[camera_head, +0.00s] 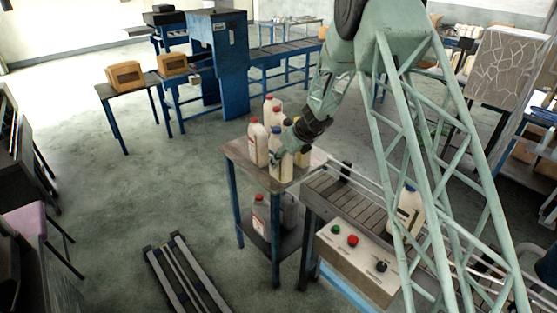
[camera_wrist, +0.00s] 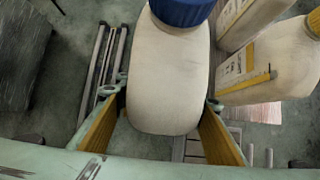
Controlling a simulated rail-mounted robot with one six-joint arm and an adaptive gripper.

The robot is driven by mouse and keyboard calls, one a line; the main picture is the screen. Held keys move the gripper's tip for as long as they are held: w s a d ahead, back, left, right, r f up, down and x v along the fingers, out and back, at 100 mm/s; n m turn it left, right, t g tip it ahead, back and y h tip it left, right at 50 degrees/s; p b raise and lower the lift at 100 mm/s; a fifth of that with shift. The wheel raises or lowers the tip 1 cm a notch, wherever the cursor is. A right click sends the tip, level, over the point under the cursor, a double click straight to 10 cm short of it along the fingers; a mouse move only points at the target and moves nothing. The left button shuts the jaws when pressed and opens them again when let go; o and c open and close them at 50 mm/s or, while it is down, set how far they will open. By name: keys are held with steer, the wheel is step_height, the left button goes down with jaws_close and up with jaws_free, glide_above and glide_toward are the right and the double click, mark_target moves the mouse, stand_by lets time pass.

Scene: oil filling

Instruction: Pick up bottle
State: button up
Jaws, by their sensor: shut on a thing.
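A cream-white bottle with a blue cap (camera_wrist: 168,75) fills the middle of the wrist view, between the two yellow-padded fingers of my gripper (camera_wrist: 166,98). My gripper is shut on this bottle. In the head view my gripper (camera_head: 279,152) is at the bottle (camera_head: 281,170), over the front part of a small table (camera_head: 240,152). The arm hides part of it, and I cannot tell whether its base touches the tabletop. Other white bottles stand close by, one with a red cap (camera_head: 257,145) and another behind it (camera_head: 270,108).
More bottles sit on the table's lower shelf (camera_head: 260,215). A roller conveyor (camera_head: 335,195) with a button box (camera_head: 352,262) is to the right, with a bottle (camera_head: 408,212) on it. A low rail frame (camera_head: 185,278) lies on the floor. The floor at left is open.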

mark_target(288, 171)
steer(key=shift+s+d+r+b, duration=0.2)
steer(key=shift+s+d+b, duration=0.4)
steer(key=shift+s, duration=0.9)
steer(key=shift+s+d+r+b, duration=0.15)
steer(key=shift+s+d+b, duration=0.45)
steer(key=shift+s, duration=0.85)
steer(key=shift+s+d+r+b, duration=0.2)
steer(key=shift+s+d+b, duration=0.4)
steer(key=shift+s, duration=0.9)
steer(key=shift+c, duration=0.2)
